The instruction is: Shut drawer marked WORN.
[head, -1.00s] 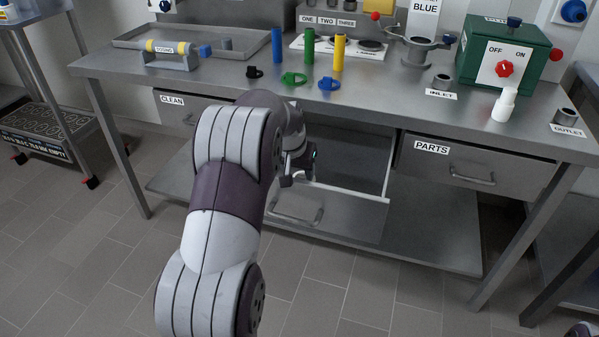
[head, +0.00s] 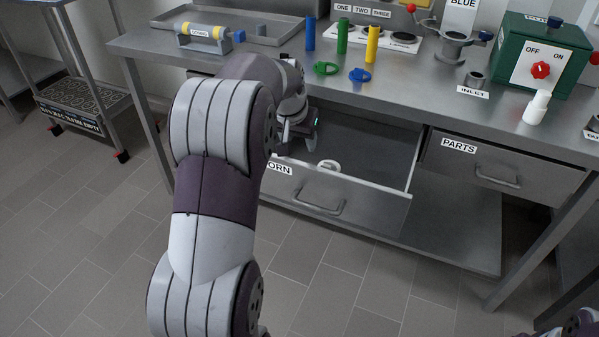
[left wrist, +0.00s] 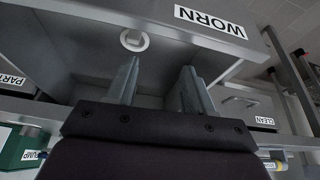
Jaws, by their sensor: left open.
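The drawer marked WORN (head: 365,208) stands open under the bench, with its handle (head: 320,207) on the front panel. The arm hides part of its label in the head view; the WORN label (left wrist: 210,21) is clear in the left wrist view. A white ring-shaped object (head: 328,166) lies inside the drawer and also shows in the left wrist view (left wrist: 134,40). My left gripper (head: 298,136) is over the open drawer, behind the front panel. Its two fingers (left wrist: 160,88) are apart with nothing between them.
The closed PARTS drawer (head: 500,178) is to the right; the CLEAN drawer (left wrist: 245,106) shows in the left wrist view. The bench top (head: 420,82) carries coloured cylinders, rings, a tray and a green box (head: 542,55). A cart (head: 75,105) stands left. The floor in front is clear.

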